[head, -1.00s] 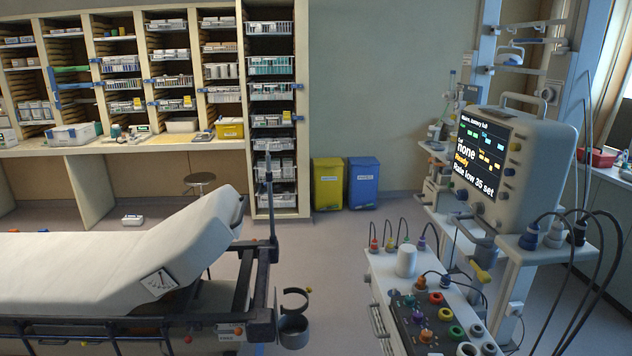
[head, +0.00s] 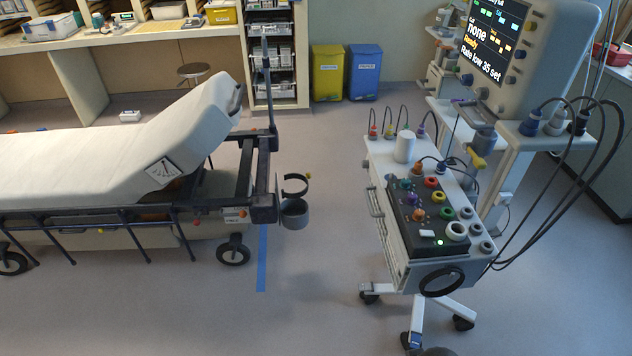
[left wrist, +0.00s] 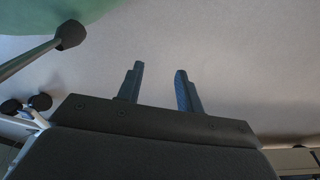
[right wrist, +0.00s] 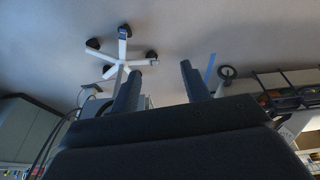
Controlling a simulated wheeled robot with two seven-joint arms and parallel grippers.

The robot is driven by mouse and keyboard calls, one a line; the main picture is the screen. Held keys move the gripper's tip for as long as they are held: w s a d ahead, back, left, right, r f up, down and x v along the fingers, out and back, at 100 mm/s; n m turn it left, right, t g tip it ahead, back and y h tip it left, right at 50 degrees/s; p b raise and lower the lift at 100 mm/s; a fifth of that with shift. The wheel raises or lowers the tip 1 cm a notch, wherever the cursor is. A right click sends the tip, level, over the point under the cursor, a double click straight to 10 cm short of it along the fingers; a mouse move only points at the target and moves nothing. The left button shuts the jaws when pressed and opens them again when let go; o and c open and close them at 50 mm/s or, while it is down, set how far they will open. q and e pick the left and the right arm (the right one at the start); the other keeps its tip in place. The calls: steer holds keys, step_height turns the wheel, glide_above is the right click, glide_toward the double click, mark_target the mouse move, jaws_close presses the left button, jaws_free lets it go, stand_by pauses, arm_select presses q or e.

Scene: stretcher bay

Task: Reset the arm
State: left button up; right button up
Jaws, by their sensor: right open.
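My left gripper (left wrist: 160,88) shows in the left wrist view with its two fingers apart and nothing between them; bare floor lies beyond. My right gripper (right wrist: 162,80) shows in the right wrist view, also with its fingers apart and empty. Neither gripper is in the head view. A wheeled cart (head: 380,233) stands right of centre in the head view, with a black panel (head: 411,219) of coloured knobs and sockets on top and a small green light near its front. A monitor (head: 545,55) above it reads "none", "Ready" and "Rate low 35 set".
A stretcher (head: 90,160) with a raised backrest fills the left. A ring holder (head: 294,213) juts from its end. Blue tape (head: 262,262) marks the floor. Yellow (head: 328,72) and blue (head: 362,72) bins stand at the back wall. Cables loop right of the cart. Floor between stretcher and cart is clear.

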steer(key=s+a+f+b+x, duration=0.1)
steer(key=s+x, duration=0.2)
steer(key=x, duration=0.9)
steer(key=s+f+b+x, duration=0.1)
steer(key=s+x, duration=0.2)
steer(key=x, duration=1)
arm_select(q)
step_height(320, 180, up, 6)
steer(key=w+d+b, duration=0.1)
steer(key=w+d, duration=0.1)
steer(key=shift+g, duration=0.3)
arm_select(e)
steer(key=s+f, duration=0.4)
steer(key=f, duration=0.7)
steer(key=s+f+g, duration=0.1)
steer(key=s+f, duration=0.3)
steer(key=f, duration=0.8)
steer(key=shift+f+g, duration=0.25)
steer(key=shift+g, duration=0.05)
steer(key=shift+a, duration=0.1)
